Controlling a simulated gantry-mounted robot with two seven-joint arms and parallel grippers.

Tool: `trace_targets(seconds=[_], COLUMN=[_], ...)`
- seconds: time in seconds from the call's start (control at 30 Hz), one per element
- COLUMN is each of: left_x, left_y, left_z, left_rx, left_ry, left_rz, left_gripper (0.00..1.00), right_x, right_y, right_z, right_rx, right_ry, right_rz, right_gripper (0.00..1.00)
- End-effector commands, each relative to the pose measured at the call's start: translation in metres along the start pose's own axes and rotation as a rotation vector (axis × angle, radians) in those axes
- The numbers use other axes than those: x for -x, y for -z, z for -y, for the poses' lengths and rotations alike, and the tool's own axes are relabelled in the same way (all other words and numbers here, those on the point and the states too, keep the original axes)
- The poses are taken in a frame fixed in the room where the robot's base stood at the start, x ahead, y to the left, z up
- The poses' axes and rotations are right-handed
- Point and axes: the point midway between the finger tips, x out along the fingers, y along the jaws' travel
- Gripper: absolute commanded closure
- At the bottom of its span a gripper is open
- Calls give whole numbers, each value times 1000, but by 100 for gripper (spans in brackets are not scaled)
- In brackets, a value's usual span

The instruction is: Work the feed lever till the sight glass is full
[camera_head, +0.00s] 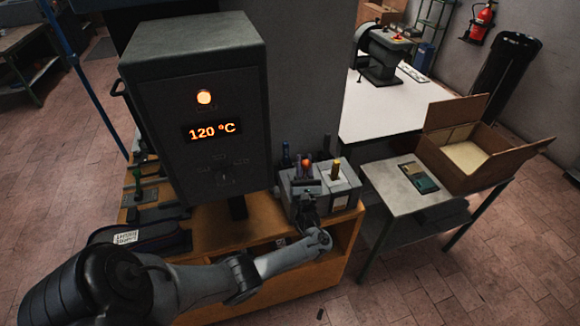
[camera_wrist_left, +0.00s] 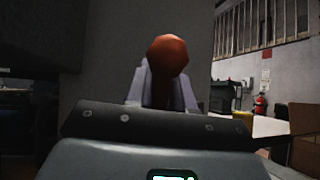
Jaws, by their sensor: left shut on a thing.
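The feed unit is a small grey box (camera_head: 345,190) on the wooden bench, right of the large press cabinet. An orange-red ball knob (camera_head: 307,161), which I take for the feed lever's knob, stands at its top left. My left gripper (camera_head: 306,172) reaches it from the front and is shut on the lever just below the ball. In the left wrist view the knob (camera_wrist_left: 167,54) rises between my two pale fingers (camera_wrist_left: 164,92). The lever's shaft is mostly hidden by the fingers. I cannot make out the sight glass or its level. My right gripper is not in view.
A side table (camera_head: 395,190) at right carries an open cardboard box (camera_head: 470,160) and a dark green panel.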

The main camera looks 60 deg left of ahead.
Motion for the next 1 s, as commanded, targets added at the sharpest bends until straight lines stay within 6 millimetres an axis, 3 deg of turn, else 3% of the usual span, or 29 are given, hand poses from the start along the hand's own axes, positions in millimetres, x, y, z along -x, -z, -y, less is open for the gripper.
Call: trace_targets(seconds=[0.47, 0.5, 0.6, 1.0], left_x=[3, 3, 3, -2], left_y=[-2, -2, -2, -8], left_z=[6, 6, 6, 5], left_rx=[-1, -1, -1, 1], left_ry=[9, 9, 9, 8], left_rz=[13, 13, 13, 13], left_gripper=[100, 72, 58, 58], right_x=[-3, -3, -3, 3], right_y=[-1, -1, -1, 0], right_z=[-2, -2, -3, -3], right_rx=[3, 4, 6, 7], right_ry=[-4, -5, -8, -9], right_rz=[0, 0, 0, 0], right_gripper=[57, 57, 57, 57])
